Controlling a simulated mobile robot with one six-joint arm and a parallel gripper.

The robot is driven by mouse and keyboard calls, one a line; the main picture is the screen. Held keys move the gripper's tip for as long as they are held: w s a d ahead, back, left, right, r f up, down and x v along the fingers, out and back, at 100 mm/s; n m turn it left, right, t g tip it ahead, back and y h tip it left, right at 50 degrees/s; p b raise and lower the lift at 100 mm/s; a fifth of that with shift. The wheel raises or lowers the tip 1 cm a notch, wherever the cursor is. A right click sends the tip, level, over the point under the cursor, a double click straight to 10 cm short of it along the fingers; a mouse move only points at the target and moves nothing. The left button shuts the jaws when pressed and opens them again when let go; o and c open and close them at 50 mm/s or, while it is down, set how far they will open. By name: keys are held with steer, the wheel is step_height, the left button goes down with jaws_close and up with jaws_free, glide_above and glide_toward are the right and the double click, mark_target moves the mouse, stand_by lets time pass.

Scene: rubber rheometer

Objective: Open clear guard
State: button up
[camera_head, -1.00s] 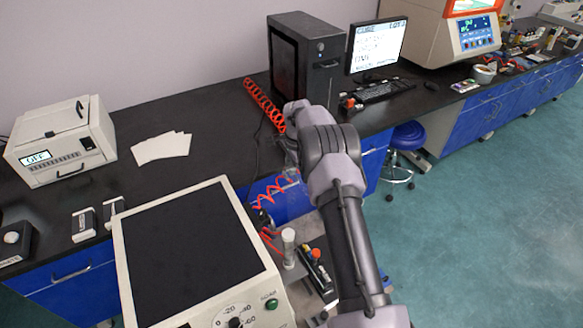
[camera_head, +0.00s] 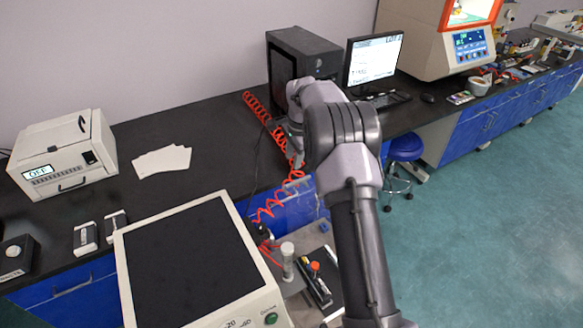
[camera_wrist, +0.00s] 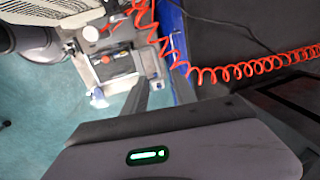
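The white machine with an orange-framed window (camera_head: 470,12) stands at the back right, cut by the top edge. The window is the likeliest clear guard; I cannot tell whether it is open or closed. My arm reaches over the middle of the bench, well left of that machine. My gripper is mostly hidden by the arm in the head view. In the wrist view, its dark body with a green light fills the bottom, and grey fingers (camera_wrist: 148,97) point up the picture. The finger gap is unclear, and I see nothing held.
A black computer tower (camera_head: 305,55), a monitor (camera_head: 373,60) and a keyboard (camera_head: 387,100) stand beyond my arm. A red coiled hose (camera_head: 262,118) runs close beside my wrist. A light-framed instrument (camera_head: 195,265) is in front. A blue stool (camera_head: 404,148) stands right of my arm; open floor lies beyond.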

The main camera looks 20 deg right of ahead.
steer(key=shift+s+r, duration=0.25)
steer(key=shift+r, duration=0.75)
steer(key=shift+s+r, duration=0.2)
steer(key=shift+r, duration=0.75)
